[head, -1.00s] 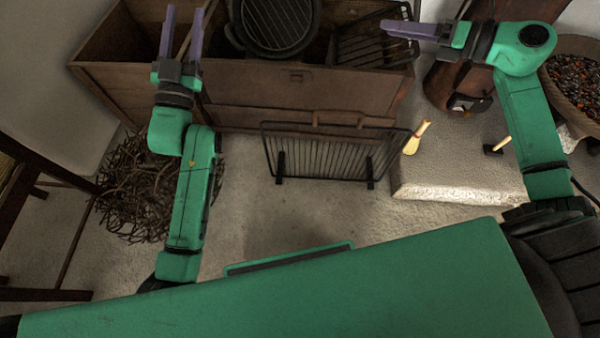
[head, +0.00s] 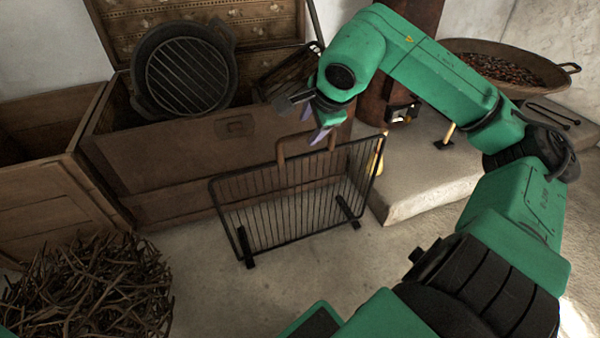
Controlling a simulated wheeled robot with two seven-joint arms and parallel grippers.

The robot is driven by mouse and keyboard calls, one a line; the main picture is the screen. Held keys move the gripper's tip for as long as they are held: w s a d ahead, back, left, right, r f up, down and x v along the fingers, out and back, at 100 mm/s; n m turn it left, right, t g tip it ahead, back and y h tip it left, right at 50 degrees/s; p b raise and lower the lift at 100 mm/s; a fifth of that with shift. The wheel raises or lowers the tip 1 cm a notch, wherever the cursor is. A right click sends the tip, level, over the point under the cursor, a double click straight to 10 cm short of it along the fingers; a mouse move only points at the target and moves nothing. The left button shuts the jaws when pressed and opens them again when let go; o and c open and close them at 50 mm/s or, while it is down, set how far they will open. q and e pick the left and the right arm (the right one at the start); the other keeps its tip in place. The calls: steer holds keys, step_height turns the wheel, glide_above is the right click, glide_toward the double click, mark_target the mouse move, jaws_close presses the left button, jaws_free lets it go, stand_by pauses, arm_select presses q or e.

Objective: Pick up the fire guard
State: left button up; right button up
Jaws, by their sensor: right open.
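Whether the fingers touch or straddle the handle cannot be told from this angle. My left gripper is out of view.
The wooden chest (head: 180,150) behind holds a round black grill pan (head: 187,77). A stone hearth slab (head: 425,185) lies to the right, with a yellow-handled brush (head: 377,160) at its edge. A twig pile (head: 88,290) is at lower left. Floor before the guard is clear.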

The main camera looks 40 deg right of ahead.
mark_target(307, 133)
steer(key=b+x, duration=0.1)
steer(key=x, duration=0.4)
steer(key=shift+s+a+b, duration=0.1)
steer(key=shift+s+b, duration=0.05)
steer(key=shift+b, duration=0.25)
jaws_close()
stand_by(0.6)
steer(key=shift+r, duration=0.1)
